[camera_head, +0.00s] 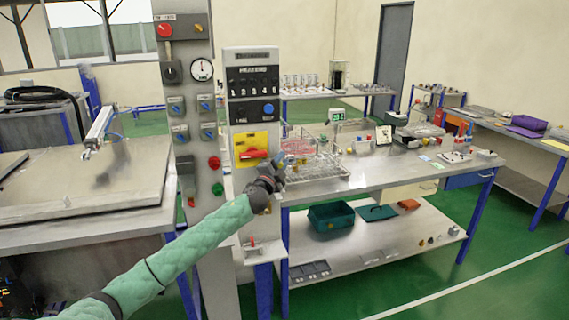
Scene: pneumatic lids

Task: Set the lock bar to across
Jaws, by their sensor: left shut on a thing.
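The lock bar appears to be the red handle (252,154) on a yellow plate (243,142), low on the grey control column left of the workbench. It lies roughly level across the plate, slightly tilted. My left arm reaches in from the lower left. Its dark gripper (278,174) is at the lower right of the plate, by the right end of the red handle. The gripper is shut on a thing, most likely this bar. The fingertips are small and the contact is hard to make out. My right gripper is not in view.
A taller panel (187,60) with a gauge and several buttons stands just left of the column. The workbench (385,175) on the right carries a wire rack (318,170) close to my gripper. A metal-topped machine (85,190) stands at the left. Green floor is free at the right front.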

